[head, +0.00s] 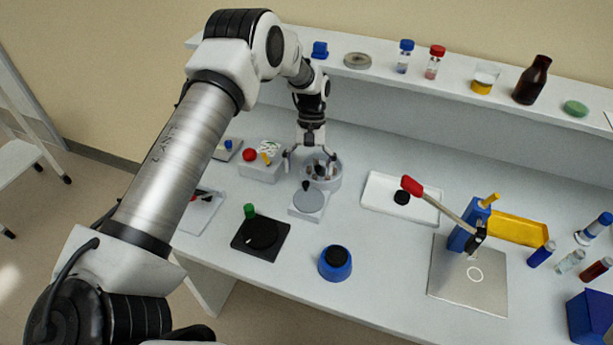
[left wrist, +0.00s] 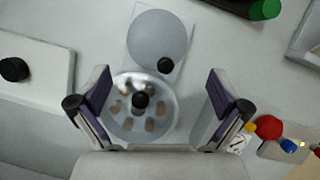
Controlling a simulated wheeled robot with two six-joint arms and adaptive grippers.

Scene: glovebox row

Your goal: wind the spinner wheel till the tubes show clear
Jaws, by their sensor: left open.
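The spinner has a grey wheel (head: 309,200) with a black knob on a pale base. Next to it is a round clear-walled bowl (head: 334,183) holding several small tubes around a black centre. In the left wrist view the wheel (left wrist: 155,35) is at the top, its knob (left wrist: 166,65) at its lower edge, close to the bowl (left wrist: 166,118). The tubes (left wrist: 127,124) look brownish there. My left gripper (head: 311,160) is open and empty, pointing down over the bowl; its fingers straddle the bowl in the left wrist view (left wrist: 158,98). My right gripper is not in view.
A black plate with a green-knobbed dial (head: 262,236) and a blue pot with a black top (head: 335,263) stand in front. A white box with a red button (head: 262,168) is left of the bowl, a white tray (head: 380,183) right. A red-handled blue press (head: 463,236) stands farther right.

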